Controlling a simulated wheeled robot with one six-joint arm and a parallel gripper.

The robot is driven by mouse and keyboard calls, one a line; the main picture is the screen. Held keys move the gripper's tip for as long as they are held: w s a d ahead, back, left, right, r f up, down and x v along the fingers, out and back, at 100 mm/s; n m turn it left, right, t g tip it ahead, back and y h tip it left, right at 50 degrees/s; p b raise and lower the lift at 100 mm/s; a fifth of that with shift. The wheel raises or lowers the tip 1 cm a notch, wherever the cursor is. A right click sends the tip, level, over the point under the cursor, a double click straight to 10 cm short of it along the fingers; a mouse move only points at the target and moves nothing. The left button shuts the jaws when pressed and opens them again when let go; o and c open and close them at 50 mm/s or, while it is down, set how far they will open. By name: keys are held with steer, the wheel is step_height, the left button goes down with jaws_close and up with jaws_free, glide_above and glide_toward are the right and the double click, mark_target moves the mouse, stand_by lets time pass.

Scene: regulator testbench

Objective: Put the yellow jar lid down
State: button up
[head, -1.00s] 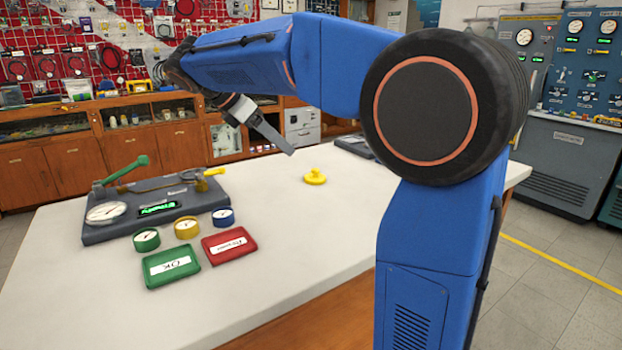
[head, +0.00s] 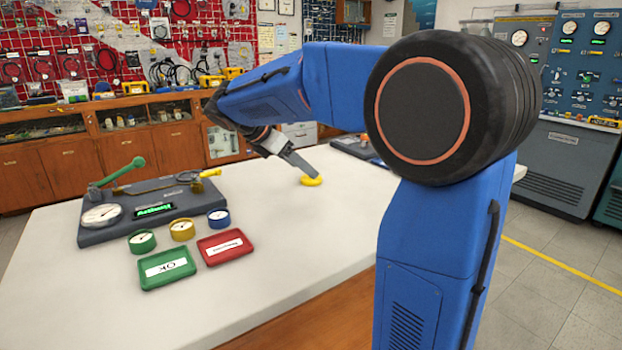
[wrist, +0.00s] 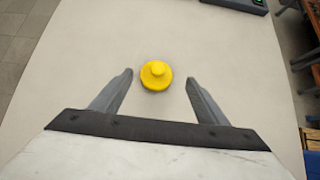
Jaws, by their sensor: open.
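The yellow jar lid (head: 312,181) lies on the white table, to the right of the test bench. In the wrist view the lid (wrist: 156,75) is a round disc with a knob on top. It sits between and slightly beyond the fingertips of my gripper (wrist: 158,75), with a gap on each side. In the head view my gripper (head: 308,172) is low over the table at the lid and partly hides it. The gripper is open and holds nothing.
A grey test bench (head: 90,237) with a green lever stands at the left. Green, yellow and blue gauges (head: 182,230) are in front of it, with a green tray (head: 150,283) and a red tray (head: 232,256). The white table top (head: 310,235) around the lid is clear.

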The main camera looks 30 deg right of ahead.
steer(key=shift+w+d+r+x, duration=0.1)
steer(key=shift+x, duration=0.8)
steer(key=shift+w+d+r+x, duration=0.1)
steer(key=shift+x, duration=0.8)
steer(key=shift+w+d+r+x, duration=0.1)
steer(key=shift+x, duration=0.8)
steer(key=c, duration=1.2)
steer(key=shift+o, duration=0.2)
step_height(320, 180, up, 10)
steer(key=shift+r, duration=0.1)
